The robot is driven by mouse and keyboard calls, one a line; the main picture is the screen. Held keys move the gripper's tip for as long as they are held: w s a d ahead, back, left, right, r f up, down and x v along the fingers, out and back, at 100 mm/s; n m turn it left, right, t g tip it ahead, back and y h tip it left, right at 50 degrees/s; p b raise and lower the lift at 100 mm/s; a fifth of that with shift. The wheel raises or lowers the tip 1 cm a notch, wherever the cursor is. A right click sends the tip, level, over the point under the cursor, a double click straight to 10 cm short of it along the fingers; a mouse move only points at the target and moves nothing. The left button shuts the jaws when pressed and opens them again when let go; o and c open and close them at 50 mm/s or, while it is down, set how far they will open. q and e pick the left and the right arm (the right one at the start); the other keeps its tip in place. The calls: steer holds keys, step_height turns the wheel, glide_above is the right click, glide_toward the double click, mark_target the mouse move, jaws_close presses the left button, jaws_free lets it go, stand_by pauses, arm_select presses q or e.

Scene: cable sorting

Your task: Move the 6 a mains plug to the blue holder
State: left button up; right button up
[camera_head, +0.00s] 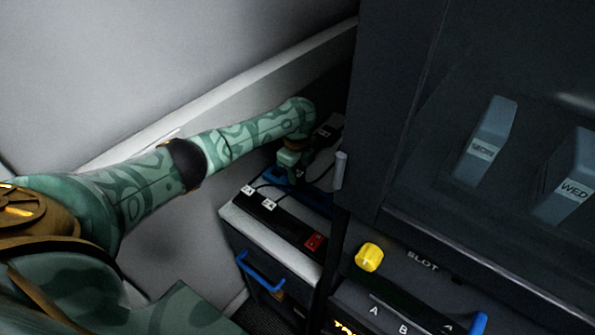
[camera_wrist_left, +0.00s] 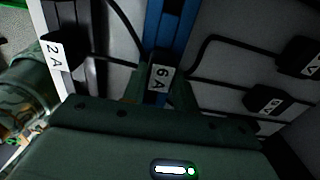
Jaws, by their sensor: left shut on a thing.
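The black 6 A mains plug (camera_wrist_left: 160,78) with its white label is between the fingers of my left gripper (camera_wrist_left: 160,92) in the left wrist view. The gripper is shut on it. The blue holder (camera_wrist_left: 166,30) is a long blue strip running up from behind the plug. I cannot tell whether the plug touches it or is just above it. In the head view my left gripper (camera_head: 290,165) is over the back of the white-topped unit, by a bit of the blue holder (camera_head: 276,173). The plug is hard to make out there. My right gripper is not in view.
A 2 A plug (camera_wrist_left: 66,30) sits on a dark strip at the left in the wrist view. Two labelled black adapters with cables (camera_wrist_left: 268,101) (camera_wrist_left: 300,58) lie at the right. A dark cabinet (camera_head: 395,100) stands close to the right of my left arm. A red switch (camera_head: 315,241) is in front.

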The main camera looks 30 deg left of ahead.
arm_select(q)
steer(key=shift+f, duration=0.85)
stand_by(0.7)
stand_by(0.3)
steer(key=o, duration=1.6)
steer(key=shift+c, duration=0.2)
step_height(320, 180, up, 7)
steer(key=p, duration=0.6)
steer(key=shift+r, duration=0.1)
